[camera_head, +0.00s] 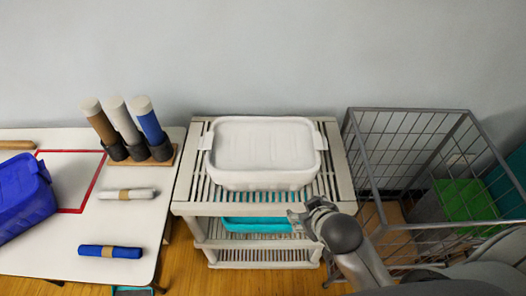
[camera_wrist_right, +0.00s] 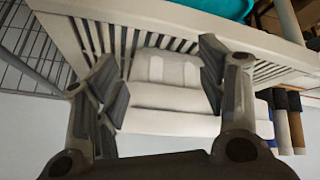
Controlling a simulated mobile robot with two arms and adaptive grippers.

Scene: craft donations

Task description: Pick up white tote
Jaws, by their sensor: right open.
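The white tote (camera_head: 262,150) is a lidded tub with side handles. It stands upright on the top shelf of a beige slatted rack (camera_head: 187,207) in the head view. My right gripper (camera_head: 302,217) is in front of the rack's front right part, nearer to me than the tote. In the right wrist view the tote (camera_wrist_right: 168,97) shows between the two fingers of the open right gripper (camera_wrist_right: 160,85). The gripper is empty and whether it touches the tote cannot be told. My left gripper is not in view.
A teal tray (camera_head: 255,224) sits on the lower shelf. On the left, a white table (camera_head: 60,260) holds a blue tote (camera_head: 22,198), rolls (camera_head: 127,194) and a stand of upright tubes (camera_head: 140,160). A grey wire cage (camera_head: 370,185) stands close on the right.

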